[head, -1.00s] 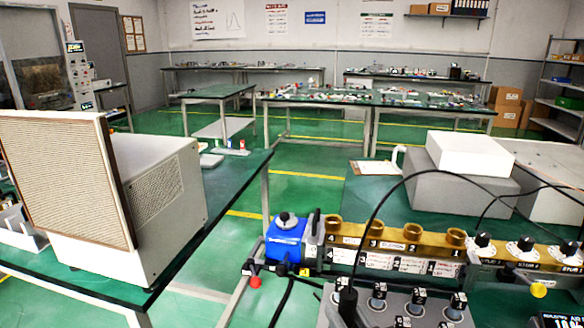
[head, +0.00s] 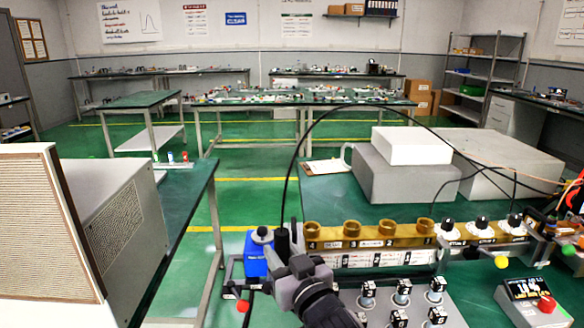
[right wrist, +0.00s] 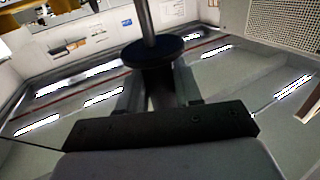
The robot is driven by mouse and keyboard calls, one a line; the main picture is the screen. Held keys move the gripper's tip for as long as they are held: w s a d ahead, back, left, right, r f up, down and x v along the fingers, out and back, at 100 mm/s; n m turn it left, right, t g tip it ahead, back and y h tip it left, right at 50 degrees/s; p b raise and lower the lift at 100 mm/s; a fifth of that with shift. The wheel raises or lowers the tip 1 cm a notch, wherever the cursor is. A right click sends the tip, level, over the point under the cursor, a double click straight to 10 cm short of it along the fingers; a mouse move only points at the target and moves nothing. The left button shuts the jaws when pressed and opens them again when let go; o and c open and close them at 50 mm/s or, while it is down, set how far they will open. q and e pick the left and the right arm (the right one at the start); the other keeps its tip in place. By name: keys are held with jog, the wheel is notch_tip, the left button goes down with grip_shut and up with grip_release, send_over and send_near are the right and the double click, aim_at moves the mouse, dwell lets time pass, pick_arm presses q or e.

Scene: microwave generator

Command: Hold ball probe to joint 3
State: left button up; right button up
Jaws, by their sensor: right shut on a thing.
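My right gripper (head: 286,256) is shut on the ball probe (head: 283,241), a dark upright piece with a black cable arching from its top. In the right wrist view the fingers (right wrist: 158,84) grip below a black disc on a metal rod (right wrist: 147,22). The probe's ball end cannot be made out. My left gripper is not in view.
A blue box (head: 256,262) stands just left of the probe. Grey panels with several knobs (head: 403,291) lie in front of the bar. A white box (head: 411,146) on a grey case (head: 405,182) stands behind it. A red knob (head: 243,306) is at lower left.

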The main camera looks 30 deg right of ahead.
jog(key=w+d+r+m+h+p, duration=0.1)
jog(key=w+d+r+h, duration=0.1)
jog(key=w+d+r, duration=0.3)
jog(key=w+d+r+m+h, duration=0.1)
jog(key=w+d+r, duration=0.2)
jog(key=r, duration=0.4)
notch_tip(320, 180, down, 9)
jog(key=b, duration=0.8)
jog(key=shift+s+d+r, duration=0.15)
jog(key=shift+s+r, duration=0.05)
jog(key=shift+g, duration=0.3)
notch_tip(320, 180, up, 9)
jog(key=p, duration=0.8)
dwell(0.5)
